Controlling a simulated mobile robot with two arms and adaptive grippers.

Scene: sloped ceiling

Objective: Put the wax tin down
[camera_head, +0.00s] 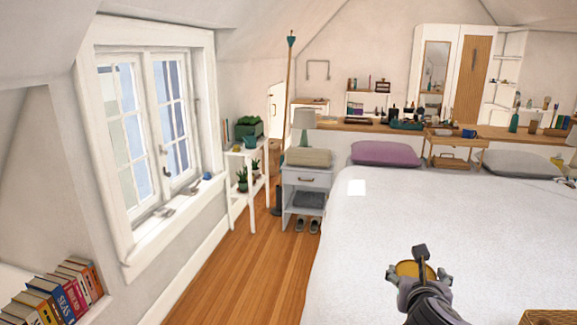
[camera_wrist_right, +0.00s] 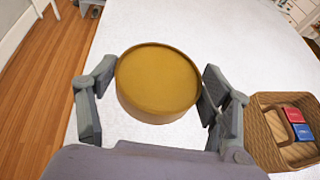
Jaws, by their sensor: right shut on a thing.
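The wax tin (camera_wrist_right: 158,80) is a round, flat, golden-yellow tin. My right gripper (camera_wrist_right: 155,90) is shut on it, with one finger on each side, over the white bed in the right wrist view. In the head view my right gripper (camera_head: 424,272) is at the lower right, and part of the tin (camera_head: 405,268) shows between its fingers. Whether the tin touches the bed cover cannot be told. My left gripper is not in view.
The white bed (camera_head: 400,225) has wide bare room around the gripper. A wicker basket (camera_wrist_right: 262,142) with a red and a blue item is to the right. Pillows (camera_head: 386,153) lie at the far end. A nightstand (camera_head: 305,180) stands left of the bed.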

